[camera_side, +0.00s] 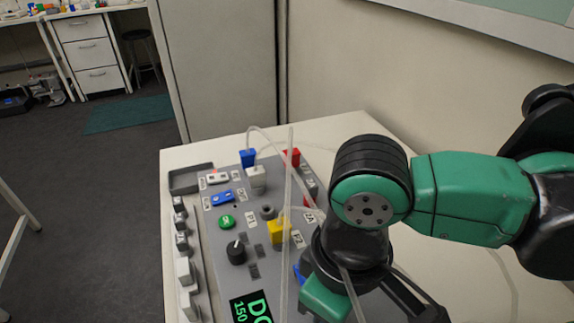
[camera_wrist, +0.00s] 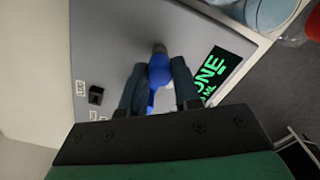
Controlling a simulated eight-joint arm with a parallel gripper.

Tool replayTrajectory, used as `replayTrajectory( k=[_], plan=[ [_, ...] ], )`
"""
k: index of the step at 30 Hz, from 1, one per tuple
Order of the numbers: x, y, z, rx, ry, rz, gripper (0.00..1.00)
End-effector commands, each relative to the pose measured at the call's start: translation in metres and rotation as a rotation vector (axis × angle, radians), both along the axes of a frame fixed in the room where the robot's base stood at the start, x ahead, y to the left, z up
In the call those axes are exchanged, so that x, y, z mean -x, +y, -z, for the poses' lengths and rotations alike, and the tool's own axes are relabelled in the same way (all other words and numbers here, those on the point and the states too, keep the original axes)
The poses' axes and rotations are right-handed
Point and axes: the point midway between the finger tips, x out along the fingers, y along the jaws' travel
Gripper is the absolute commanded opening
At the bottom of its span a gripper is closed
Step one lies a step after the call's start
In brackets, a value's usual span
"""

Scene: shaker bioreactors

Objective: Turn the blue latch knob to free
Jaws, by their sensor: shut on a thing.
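The blue latch knob (camera_wrist: 159,72) shows in the wrist view between the two dark fingertips of my gripper (camera_wrist: 158,66). My gripper is shut on the knob, with one finger on each side of it. A blue strip continues below the knob between the fingers. In the side view a bit of blue (camera_side: 299,272) shows beside my wrist, at the right part of the grey panel (camera_side: 262,268). My fingers and most of the knob are hidden there by my wrist. I cannot tell which marking the knob points to.
A display (camera_side: 250,309) with green letters sits at the panel's near end; in the wrist view it reads "ONE" (camera_wrist: 209,75). A black dial (camera_side: 236,252), green button (camera_side: 227,222) and yellow block (camera_side: 277,231) stand close by. Thin clear tubes (camera_side: 288,205) rise beside my wrist.

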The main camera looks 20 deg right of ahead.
Motion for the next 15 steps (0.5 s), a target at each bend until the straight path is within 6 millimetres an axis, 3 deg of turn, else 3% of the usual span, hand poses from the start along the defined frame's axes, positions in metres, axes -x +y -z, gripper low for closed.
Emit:
replayTrajectory(
  k=[15],
  plan=[
    [0.0005, -0.0001, 0.0003, 0.001, 0.002, -0.485, 0.00]
  ],
)
